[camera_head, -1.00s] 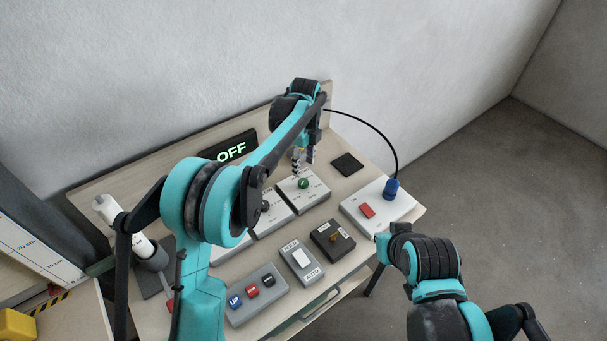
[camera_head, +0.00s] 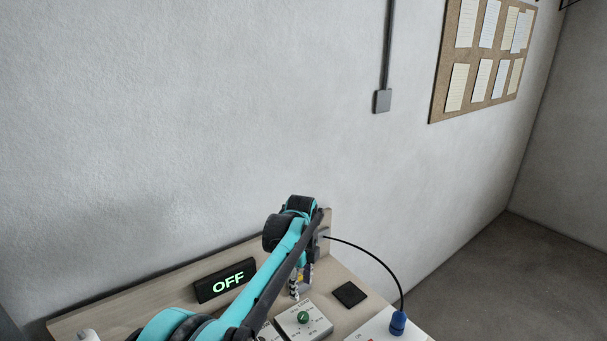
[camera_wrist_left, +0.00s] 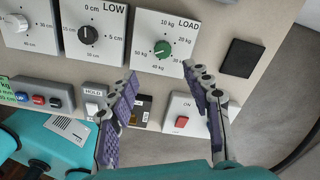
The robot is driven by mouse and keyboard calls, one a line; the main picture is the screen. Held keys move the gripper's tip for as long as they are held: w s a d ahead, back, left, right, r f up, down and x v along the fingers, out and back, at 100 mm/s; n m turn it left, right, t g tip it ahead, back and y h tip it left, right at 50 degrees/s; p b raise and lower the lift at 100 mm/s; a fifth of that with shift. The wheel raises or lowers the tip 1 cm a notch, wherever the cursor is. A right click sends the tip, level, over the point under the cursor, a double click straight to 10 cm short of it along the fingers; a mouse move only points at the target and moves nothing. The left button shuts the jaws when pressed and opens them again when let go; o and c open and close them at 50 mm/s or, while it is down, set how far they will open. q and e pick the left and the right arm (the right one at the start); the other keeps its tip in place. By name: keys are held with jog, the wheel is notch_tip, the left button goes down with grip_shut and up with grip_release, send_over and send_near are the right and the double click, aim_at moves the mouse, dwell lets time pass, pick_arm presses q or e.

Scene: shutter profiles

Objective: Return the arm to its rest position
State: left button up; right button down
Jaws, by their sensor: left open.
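My left gripper (camera_head: 297,290) is at the lower middle of the head view, above the panel with the green LOAD knob (camera_head: 304,316). In the left wrist view my left gripper (camera_wrist_left: 160,78) has its two purple-padded fingers spread apart with nothing between them. The green LOAD knob (camera_wrist_left: 163,49) shows beyond the fingertips, apart from them. The arm reaches in from the lower left and hides part of the bench. My right gripper is not in view.
A display reading OFF (camera_head: 226,281) stands at the bench's back near the wall. A blue plug (camera_head: 397,322) with a black cable is at the right. The wrist view shows the LOW dial (camera_wrist_left: 86,34), red ON switch (camera_wrist_left: 181,126) and a dark square pad (camera_wrist_left: 240,58).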

pick_arm(q)
jog(key=s+a+r+n+t, duration=0.2)
jog(key=s+a+r+n, duration=0.3)
jog(key=s+a+n, duration=0.2)
jog(key=s+a+f+n+t+b, duration=0.1)
jog(key=s+a+f+n, duration=0.1)
jog(key=s+n, duration=0.3)
jog(key=s+a+f+n+t+b, duration=0.1)
jog(key=s+a+f+n+t, duration=0.1)
jog(key=s+n, duration=0.4)
jog(key=s+a+f+n+t+b, duration=0.1)
jog(key=s+a+f+n+t, duration=0.1)
jog(key=s+a+n, duration=0.4)
jog(key=s+f, duration=0.1)
jog(key=s, duration=0.3)
jog(key=shift+s+f, duration=0.15)
jog(key=shift+f, duration=0.15)
